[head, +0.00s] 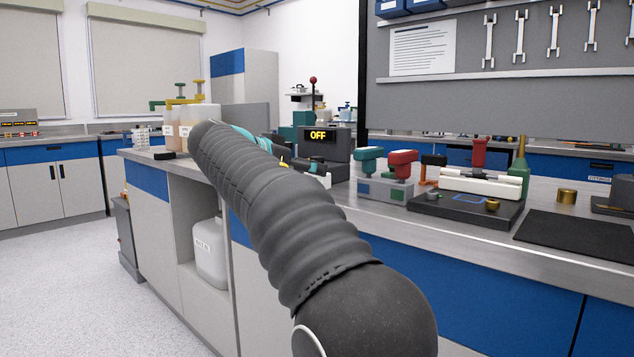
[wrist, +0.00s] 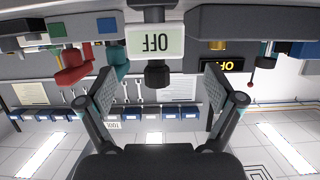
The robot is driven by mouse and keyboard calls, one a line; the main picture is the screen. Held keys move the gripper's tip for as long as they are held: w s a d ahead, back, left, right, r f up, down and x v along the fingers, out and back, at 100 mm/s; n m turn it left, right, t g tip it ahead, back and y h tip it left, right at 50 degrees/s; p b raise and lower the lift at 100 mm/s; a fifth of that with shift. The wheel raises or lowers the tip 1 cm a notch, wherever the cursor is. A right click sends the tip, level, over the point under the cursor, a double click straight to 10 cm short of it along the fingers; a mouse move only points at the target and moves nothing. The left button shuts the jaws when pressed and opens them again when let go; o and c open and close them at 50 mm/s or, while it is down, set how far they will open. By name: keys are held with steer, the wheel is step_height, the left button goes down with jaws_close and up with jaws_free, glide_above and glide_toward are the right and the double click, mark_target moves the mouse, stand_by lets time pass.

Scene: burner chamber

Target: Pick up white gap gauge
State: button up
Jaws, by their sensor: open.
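A white-framed gauge (wrist: 134,42), which I take to be the white gap gauge, shows in the wrist view with a grey display reading OFF and a black knob. The wrist picture is upside down. My gripper (wrist: 160,88) is open, with one finger on each side of the knob in the picture. Nothing is held between the fingers, and I cannot tell how far the gauge is from them. In the head view my arm hides the gripper and most of the gauge; a small white edge (head: 325,181) beside the arm may be part of it.
A dark box with a yellow OFF display (head: 323,136) stands behind my arm. Teal (head: 369,158) and red (head: 402,163) handled tools stand to the right. A white instrument on a black base (head: 480,182) and a dark mat (head: 580,236) lie farther right.

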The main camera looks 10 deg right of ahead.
steer(key=x, duration=0.4)
steer(key=shift+s+d+f, duration=0.15)
steer(key=shift+s+f, duration=0.05)
steer(key=shift+f, duration=0.2)
steer(key=c, duration=1.4)
